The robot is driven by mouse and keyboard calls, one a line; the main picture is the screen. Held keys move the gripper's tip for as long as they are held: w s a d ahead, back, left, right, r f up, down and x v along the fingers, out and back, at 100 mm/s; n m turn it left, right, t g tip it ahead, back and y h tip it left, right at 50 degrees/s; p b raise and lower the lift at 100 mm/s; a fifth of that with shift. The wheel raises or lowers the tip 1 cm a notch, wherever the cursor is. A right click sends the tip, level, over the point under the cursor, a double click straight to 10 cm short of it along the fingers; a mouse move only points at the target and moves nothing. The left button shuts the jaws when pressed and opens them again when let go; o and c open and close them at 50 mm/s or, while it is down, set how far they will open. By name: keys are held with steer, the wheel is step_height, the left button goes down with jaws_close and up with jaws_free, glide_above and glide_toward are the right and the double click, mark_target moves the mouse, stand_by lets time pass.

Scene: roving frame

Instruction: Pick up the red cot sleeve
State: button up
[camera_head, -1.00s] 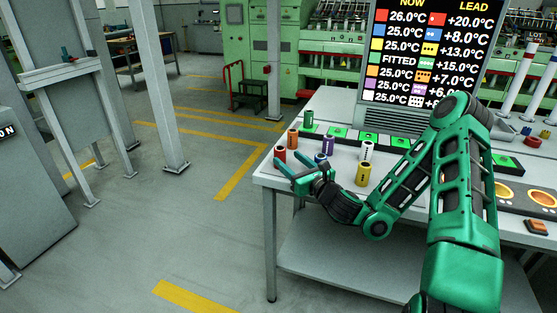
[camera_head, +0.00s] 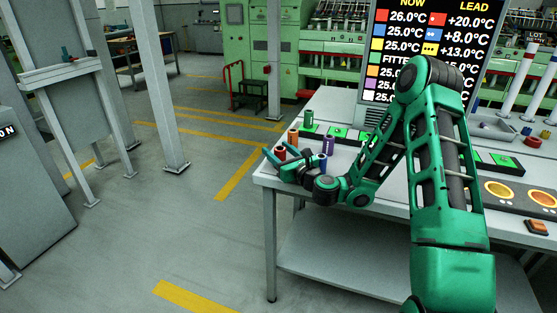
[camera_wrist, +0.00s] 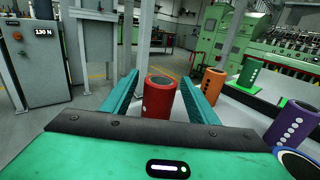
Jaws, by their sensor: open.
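The red cot sleeve (camera_head: 280,153) stands upright near the left corner of the table (camera_head: 263,180). In the wrist view the red sleeve (camera_wrist: 159,98) sits between the two green fingers of my gripper (camera_wrist: 160,92). My gripper (camera_head: 279,160) is open, with a finger on either side of the sleeve. Gaps show between the sleeve and both fingers. The sleeve's lower part is hidden behind the gripper body in the wrist view.
An orange sleeve (camera_wrist: 208,86), a green sleeve (camera_wrist: 249,73) and a purple sleeve (camera_wrist: 289,124) stand to the right. The purple one is close to my gripper's right side. A large display (camera_head: 424,50) stands behind. Open floor lies left of the table.

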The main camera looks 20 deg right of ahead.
steer(key=shift+x, duration=1.35)
steer(key=c, duration=1.2)
steer(key=shift+r, duration=0.1)
